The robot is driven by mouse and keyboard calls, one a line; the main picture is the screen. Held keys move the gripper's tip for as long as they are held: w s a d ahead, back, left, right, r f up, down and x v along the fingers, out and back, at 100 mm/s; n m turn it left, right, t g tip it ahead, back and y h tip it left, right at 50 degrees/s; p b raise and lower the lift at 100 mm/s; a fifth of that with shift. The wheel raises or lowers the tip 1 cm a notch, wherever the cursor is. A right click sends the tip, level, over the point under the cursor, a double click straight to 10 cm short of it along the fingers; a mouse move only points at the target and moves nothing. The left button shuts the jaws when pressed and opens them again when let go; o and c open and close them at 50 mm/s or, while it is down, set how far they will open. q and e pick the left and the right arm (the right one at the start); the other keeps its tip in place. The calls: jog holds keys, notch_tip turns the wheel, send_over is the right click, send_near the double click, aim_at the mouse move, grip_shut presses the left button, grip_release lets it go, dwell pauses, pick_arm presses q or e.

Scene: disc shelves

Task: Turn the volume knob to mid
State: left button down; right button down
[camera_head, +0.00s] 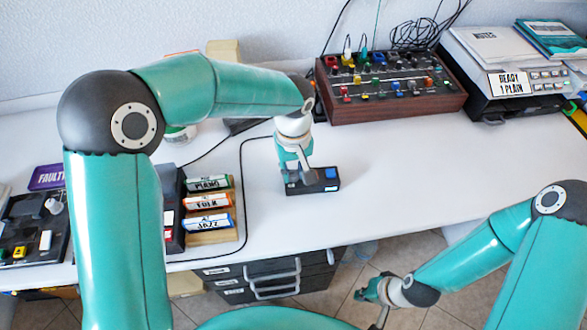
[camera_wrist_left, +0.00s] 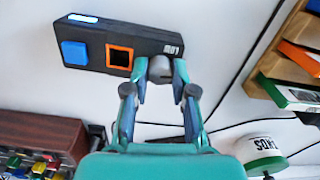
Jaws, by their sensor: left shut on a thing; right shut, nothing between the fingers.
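A small dark box (camera_head: 322,186) stands on the white desk in front of my left arm. In the left wrist view the box (camera_wrist_left: 90,43) shows a blue button, an orange-framed square opening, a lit blue-white strip and a grey knob (camera_wrist_left: 160,68) at one end. My left gripper (camera_head: 297,178) reaches down onto the box. Its fingers (camera_wrist_left: 164,85) are shut on the knob, one on each side. The knob's setting cannot be read. My right gripper (camera_head: 372,298) is shut and empty, low in front of the desk.
A wooden mixer (camera_head: 395,105) with coloured knobs and a machine labelled "READY 1 PLAIN" (camera_head: 508,83) stand at the back. A rack of labelled cartridges (camera_head: 210,237) is left of the box. A black cable (camera_head: 243,190) runs between them. The desk right of the box is clear.

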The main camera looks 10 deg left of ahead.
aim_at(294, 173)
pick_arm(q)
jog(key=shift+m, duration=1.7)
jog(key=c, duration=0.9)
grip_release()
jog(key=shift+c, duration=0.2)
jog(key=shift+r, duration=0.15)
notch_tip(294, 173, up, 12)
